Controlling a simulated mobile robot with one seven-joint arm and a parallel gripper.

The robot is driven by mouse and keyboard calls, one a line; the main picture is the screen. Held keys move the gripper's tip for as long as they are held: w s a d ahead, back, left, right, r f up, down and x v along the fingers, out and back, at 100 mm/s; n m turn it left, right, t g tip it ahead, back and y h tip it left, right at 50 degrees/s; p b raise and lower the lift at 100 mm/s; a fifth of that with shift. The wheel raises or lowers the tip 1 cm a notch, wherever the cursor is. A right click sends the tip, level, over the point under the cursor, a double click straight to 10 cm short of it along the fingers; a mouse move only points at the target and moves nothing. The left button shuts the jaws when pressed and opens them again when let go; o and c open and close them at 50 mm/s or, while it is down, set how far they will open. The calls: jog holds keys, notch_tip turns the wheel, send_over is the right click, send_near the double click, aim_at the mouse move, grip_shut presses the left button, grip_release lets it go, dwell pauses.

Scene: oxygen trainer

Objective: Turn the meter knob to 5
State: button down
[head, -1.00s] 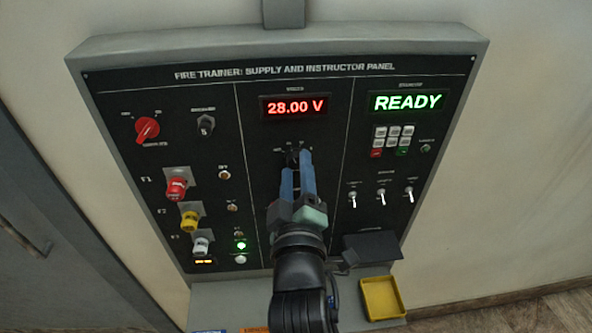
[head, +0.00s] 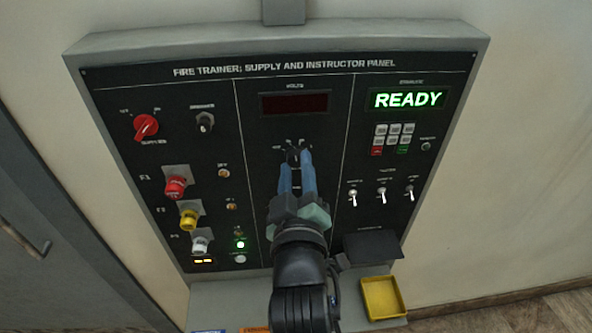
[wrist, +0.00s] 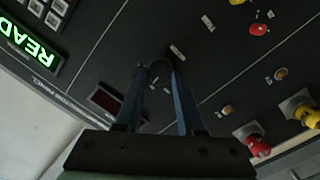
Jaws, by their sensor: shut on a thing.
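The meter knob (head: 293,154) is a small black knob in the panel's middle section, below the volts display (head: 294,103). That display is dark. My gripper (head: 294,162) reaches up to the knob from below, with its two blue fingers shut on either side of it. The knob (wrist: 158,68) also shows in the wrist view between the fingertips of my gripper (wrist: 160,72). The fingers cover much of the knob, and the marks around it are too small to read, so I cannot tell its setting.
The panel's left section has a red supply knob (head: 146,127) and red, yellow and white fuse caps. The right section has a green READY display (head: 408,99), a keypad (head: 394,136) and several toggles (head: 382,196). A yellow tray (head: 383,298) sits below, on the shelf.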

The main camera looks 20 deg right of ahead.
jog(key=m+b, duration=0.1)
jog(key=m, duration=0.5)
jog(key=shift+d+r, duration=0.1)
jog(key=m+y, duration=0.1)
jog(key=m, duration=0.5)
jog(key=shift+b, duration=0.3)
jog(key=shift+r, duration=0.1)
jog(key=c, duration=0.5)
grip_release()
jog(key=shift+s+g, duration=0.15)
jog(key=shift+g, duration=0.15)
